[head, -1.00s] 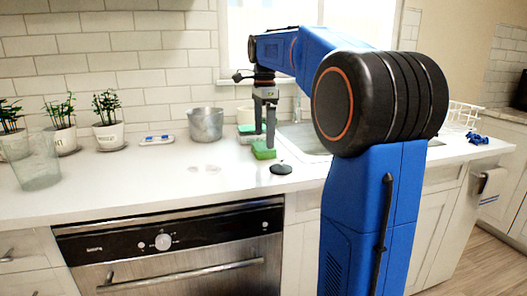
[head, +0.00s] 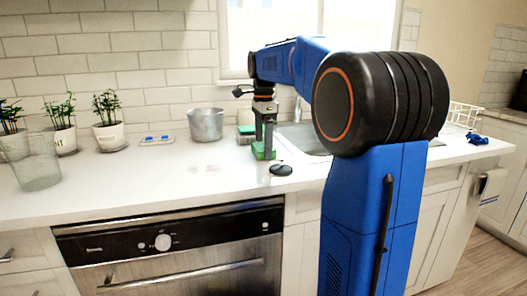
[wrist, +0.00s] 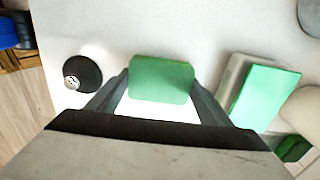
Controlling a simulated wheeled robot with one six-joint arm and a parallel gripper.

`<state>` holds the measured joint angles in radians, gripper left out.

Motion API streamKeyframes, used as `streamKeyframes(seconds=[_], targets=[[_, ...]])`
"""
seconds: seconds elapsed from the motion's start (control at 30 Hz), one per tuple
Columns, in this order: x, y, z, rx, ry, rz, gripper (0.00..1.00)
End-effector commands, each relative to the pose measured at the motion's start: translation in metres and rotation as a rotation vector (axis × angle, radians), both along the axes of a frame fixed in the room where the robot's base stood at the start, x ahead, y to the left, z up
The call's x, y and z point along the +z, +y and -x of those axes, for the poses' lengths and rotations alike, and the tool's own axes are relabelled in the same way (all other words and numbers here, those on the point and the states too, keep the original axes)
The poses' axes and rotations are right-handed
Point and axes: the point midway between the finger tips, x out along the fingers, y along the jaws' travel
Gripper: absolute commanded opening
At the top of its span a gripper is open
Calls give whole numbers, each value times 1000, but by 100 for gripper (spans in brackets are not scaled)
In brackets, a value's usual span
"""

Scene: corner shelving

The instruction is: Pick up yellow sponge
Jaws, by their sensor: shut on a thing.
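No clearly yellow sponge shows; the sponge at my gripper looks green. This green sponge (wrist: 160,78) sits between my two fingertips in the wrist view, and it also shows low at the fingertips in the head view (head: 259,154). My gripper (head: 264,150) points down at the counter and is shut on the sponge, one finger at each side. The sponge appears to be at counter level; I cannot tell whether it touches the surface. The fingers hide part of it in the head view.
A black stopper-like disc (wrist: 82,74) lies close beside the sponge. A second green block (wrist: 268,92) on a pale holder is on the other side. A metal pot (head: 205,124) stands left of my gripper, and the sink (head: 305,139) is right. The front counter is mostly clear.

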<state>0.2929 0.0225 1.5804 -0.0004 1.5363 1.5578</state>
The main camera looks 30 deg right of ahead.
Motion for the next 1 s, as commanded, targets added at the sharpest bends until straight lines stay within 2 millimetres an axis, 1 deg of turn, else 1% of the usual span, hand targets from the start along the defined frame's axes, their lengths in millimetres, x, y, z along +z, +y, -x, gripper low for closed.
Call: streamKeyframes(seconds=[0.17, 0.27, 0.37, 0.5, 0.7, 0.83, 1.0], targets=[[2, 0, 0, 0, 0, 0, 49], [9, 0, 0, 0, 0, 0, 49], [24, 0, -1, 0, -1, 0, 49], [50, 0, -1, 0, -2, 1, 49], [82, 0, 0, 0, 0, 0, 49], [95, 0, 0, 0, 1, 0, 49], [100, 0, 0, 0, 2, -1, 49]])
